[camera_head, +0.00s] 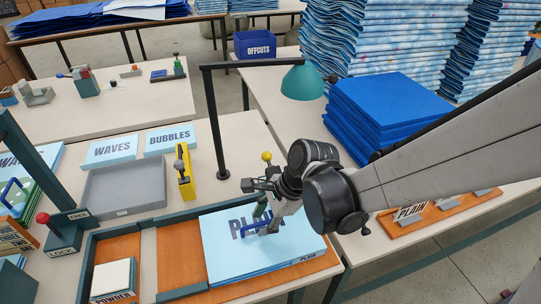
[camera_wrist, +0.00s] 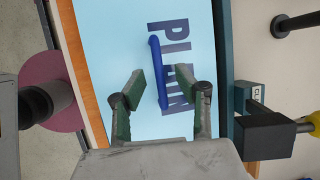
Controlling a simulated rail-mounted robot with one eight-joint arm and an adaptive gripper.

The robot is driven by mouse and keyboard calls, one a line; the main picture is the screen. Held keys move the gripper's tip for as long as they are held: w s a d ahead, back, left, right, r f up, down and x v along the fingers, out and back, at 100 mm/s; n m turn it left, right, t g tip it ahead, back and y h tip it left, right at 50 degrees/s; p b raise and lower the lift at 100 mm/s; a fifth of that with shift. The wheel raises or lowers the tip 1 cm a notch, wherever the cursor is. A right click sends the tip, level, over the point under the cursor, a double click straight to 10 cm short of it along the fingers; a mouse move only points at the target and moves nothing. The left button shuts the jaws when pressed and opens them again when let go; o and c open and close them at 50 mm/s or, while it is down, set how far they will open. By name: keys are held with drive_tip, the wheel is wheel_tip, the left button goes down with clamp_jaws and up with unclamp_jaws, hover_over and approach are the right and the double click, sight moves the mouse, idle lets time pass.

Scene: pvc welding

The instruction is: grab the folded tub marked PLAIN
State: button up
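The folded tub marked PLAIN (camera_head: 225,262) is a flat light-blue stack in an orange-floored tray at the front of the table. Its dark PLAIN lettering and blue bar handle (camera_wrist: 155,58) show in the wrist view. My gripper (camera_wrist: 160,76) is over the tub, with its two green fingers apart. In the wrist view the handle lies between the fingers, with a gap on each side. I cannot tell whether the fingertips are down at handle height. In the head view my gripper (camera_head: 265,212) partly hides the handle and lettering.
A black lamp stand with a green shade (camera_head: 302,82) rises behind. A grey tray (camera_head: 124,189), a yellow clamp (camera_head: 185,172) and a LOCK/FREE lever (camera_head: 63,233) stand to the left. Deep-blue stacked sheets (camera_head: 388,105) are behind my arm at right.

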drive_tip(key=shift+x, duration=1.1)
drive_tip(key=shift+c, duration=0.5)
clamp_jaws()
